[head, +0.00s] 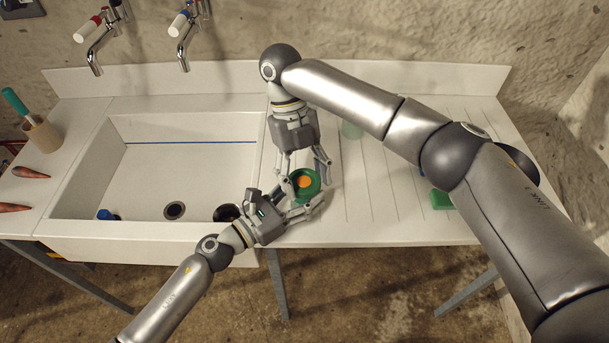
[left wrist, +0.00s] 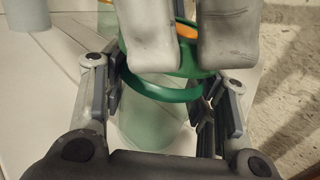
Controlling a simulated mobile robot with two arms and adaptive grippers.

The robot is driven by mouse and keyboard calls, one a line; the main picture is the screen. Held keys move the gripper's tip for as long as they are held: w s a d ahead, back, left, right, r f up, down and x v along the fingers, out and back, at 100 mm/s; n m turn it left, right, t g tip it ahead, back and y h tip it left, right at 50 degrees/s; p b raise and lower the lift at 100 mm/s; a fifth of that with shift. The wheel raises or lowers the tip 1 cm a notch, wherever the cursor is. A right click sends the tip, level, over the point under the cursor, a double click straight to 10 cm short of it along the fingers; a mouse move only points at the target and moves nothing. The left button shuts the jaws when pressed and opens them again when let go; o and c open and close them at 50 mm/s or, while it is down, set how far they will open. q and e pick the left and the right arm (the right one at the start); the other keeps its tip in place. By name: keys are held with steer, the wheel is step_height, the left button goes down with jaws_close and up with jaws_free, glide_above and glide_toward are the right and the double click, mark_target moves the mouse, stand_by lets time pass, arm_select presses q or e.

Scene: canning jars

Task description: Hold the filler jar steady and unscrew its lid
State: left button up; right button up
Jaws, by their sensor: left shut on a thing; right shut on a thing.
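The filler jar stands on the ribbed drainboard to the right of the sink; its pale green glass body (left wrist: 155,128) shows in the left wrist view. Its green lid (head: 311,190) has an orange centre and faces up in the head view. My left gripper (head: 305,208) comes from the lower left and is shut around the jar near its top. My right gripper (head: 304,170) reaches from the back and is shut on the lid. Its grey fingers (left wrist: 188,50) cover part of the lid in the left wrist view. I cannot tell whether the lid is loose.
Another pale green jar (head: 352,130) stands behind to the right. A green block (head: 440,199) lies at the right, beside my right arm. The white sink (head: 140,190) holds a blue-topped item (head: 105,214) and a dark round item (head: 227,212). Carrots (head: 30,172) lie at the far left.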

steer(key=shift+d+f+n+h, duration=0.15)
steer(key=shift+n+h, duration=0.25)
steer(key=shift+n, duration=0.6)
steer(key=o, duration=1.2)
steer(key=v, duration=1.2)
steer(key=shift+s, duration=0.15)
